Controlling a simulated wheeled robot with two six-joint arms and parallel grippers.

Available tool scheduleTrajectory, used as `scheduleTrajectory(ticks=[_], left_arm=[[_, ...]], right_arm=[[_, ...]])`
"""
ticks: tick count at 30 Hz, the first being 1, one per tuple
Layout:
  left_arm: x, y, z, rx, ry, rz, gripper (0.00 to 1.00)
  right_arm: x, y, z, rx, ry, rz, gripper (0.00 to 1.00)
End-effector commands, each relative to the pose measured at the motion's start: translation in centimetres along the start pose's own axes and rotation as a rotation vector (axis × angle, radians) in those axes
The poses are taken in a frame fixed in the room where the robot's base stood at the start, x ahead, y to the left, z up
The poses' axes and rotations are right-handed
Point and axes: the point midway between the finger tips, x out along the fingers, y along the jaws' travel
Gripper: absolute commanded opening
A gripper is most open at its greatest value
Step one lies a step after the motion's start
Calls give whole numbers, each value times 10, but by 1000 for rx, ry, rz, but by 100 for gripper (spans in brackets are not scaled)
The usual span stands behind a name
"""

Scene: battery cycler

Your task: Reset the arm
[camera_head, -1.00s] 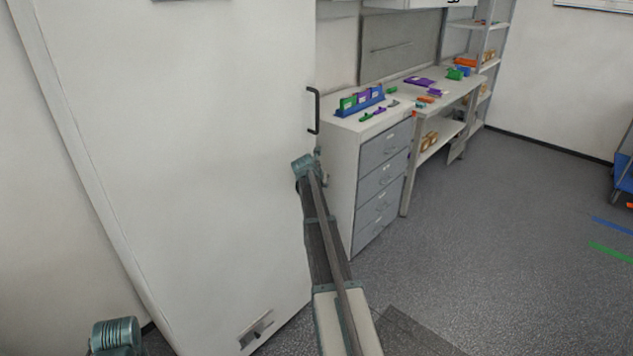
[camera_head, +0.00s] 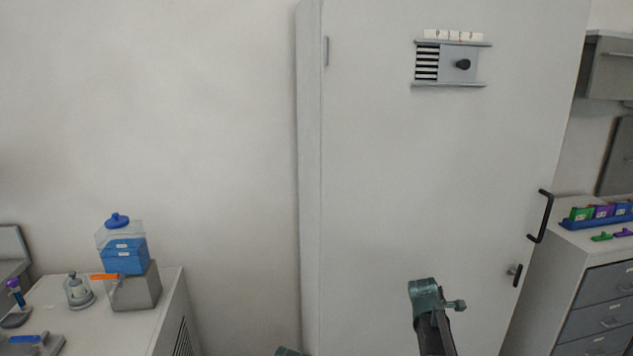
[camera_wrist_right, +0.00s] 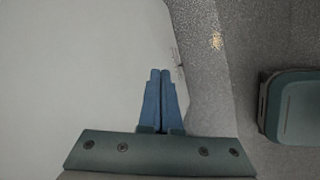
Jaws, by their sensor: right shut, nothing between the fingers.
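My right gripper (camera_wrist_right: 160,73) shows in the right wrist view with its two blue fingers together and nothing between them. A large pale surface lies on the left beyond the fingers, and grey speckled floor on the right. In the head view, a teal joint of my right arm (camera_head: 424,297) stands at the bottom right of centre, in front of the white cabinet (camera_head: 400,180); its gripper is out of that view. Only a small teal piece of my left arm (camera_head: 289,352) shows at the bottom edge. My left gripper is not in view.
The tall cabinet's door looks shut, with a black handle (camera_head: 545,216) and a small slider panel (camera_head: 450,64). A drawer unit (camera_head: 598,300) stands to its right. At left, a white counter (camera_head: 172,290) holds a blue dispenser (camera_head: 122,245). Bare wall lies between.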

Motion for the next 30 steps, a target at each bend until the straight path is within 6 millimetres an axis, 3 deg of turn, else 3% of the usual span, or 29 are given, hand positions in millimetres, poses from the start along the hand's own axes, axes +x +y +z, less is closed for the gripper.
scheduleTrajectory(ticks=[1,6,10,15,18,21,30], left_arm=[[0,0,0,0,0,0,0],[0,0,0,0,0,0,0],[0,0,0,0,0,0,0],[0,0,0,0,0,0,0],[0,0,0,0,0,0,0],[0,0,0,0,0,0,0],[0,0,0,0,0,0,0]], right_arm=[[-17,-30,-30,72,29,-24,0],[-63,-115,-108,362,82,-144,0],[-98,-185,-150,574,76,-248,0],[-133,-259,-178,788,26,-355,0],[-145,-285,-184,867,-5,-391,0],[-151,-299,-187,913,-26,-409,0],[-153,-303,-189,937,-36,-417,0]])
